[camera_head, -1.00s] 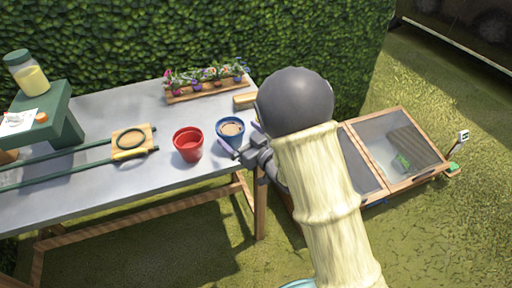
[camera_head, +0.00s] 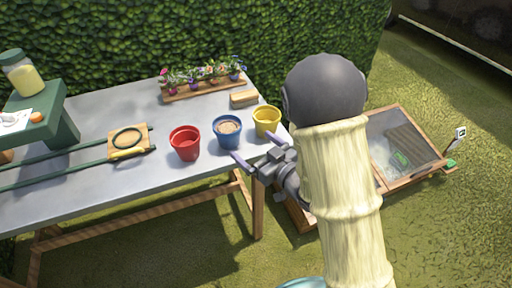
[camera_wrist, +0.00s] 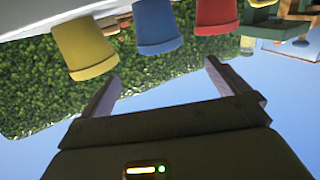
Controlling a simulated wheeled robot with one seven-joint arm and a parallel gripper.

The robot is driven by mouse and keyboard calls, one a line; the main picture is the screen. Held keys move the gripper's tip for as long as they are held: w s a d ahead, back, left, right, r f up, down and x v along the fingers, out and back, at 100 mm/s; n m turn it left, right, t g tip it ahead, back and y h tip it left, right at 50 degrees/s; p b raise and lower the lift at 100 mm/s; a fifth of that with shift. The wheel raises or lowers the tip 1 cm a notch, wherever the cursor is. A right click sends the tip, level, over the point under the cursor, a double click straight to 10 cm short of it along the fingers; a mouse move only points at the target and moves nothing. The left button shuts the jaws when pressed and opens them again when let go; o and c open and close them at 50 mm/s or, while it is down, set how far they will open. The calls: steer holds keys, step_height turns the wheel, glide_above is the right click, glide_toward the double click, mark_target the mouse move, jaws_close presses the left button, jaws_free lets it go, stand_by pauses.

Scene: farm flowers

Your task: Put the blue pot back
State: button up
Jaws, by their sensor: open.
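The blue pot (camera_head: 227,136) stands upright on the grey table (camera_head: 95,190), with light brown stuff inside it, between the red pot (camera_head: 185,146) and the yellow pot (camera_head: 266,119). My gripper (camera_head: 255,150) is open and empty at the table's right front edge, just right of the blue pot and apart from it. In the wrist view the picture is upside down; the blue pot (camera_wrist: 155,25) hangs at top centre beyond the open fingers (camera_wrist: 158,88), with the yellow pot (camera_wrist: 82,48) and red pot (camera_wrist: 215,14) on either side.
A wooden flower tray (camera_head: 203,89) and a small wooden block (camera_head: 244,98) lie at the back of the table. A wooden board with a dark ring (camera_head: 127,140) and long green handles lie left. A glazed wooden frame (camera_head: 405,148) stands on the grass at right.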

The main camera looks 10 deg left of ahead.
steer(key=w+d+f+m+g+h, duration=0.1)
steer(key=d+f+m+h, duration=0.15)
steer(key=d+h, duration=0.4)
steer(key=d+f+m+h, duration=0.1)
steer(key=d+m+h, duration=0.25)
steer(key=d, duration=0.65)
steer(key=s+d+m+g+h, duration=0.1)
steer(key=s+d+m+g, duration=0.1)
steer(key=s, duration=0.5)
steer(key=s+d+m+g+h, duration=0.1)
steer(key=s+d+g+h, duration=0.1)
steer(key=s+d+g, duration=0.3)
steer(key=shift+s+d+r+m+g, duration=0.3)
steer(key=shift+s+m, duration=0.1)
steer(key=shift+s, duration=0.45)
steer(key=w+p+v, duration=0.2)
steer(key=p+v, duration=0.8)
steer(key=w+r+p+v, duration=0.1)
steer(key=w+p+v, duration=0.1)
steer(key=p+v, duration=0.8)
steer(key=shift+w+a, duration=0.25)
steer(key=shift+a, duration=0.1)
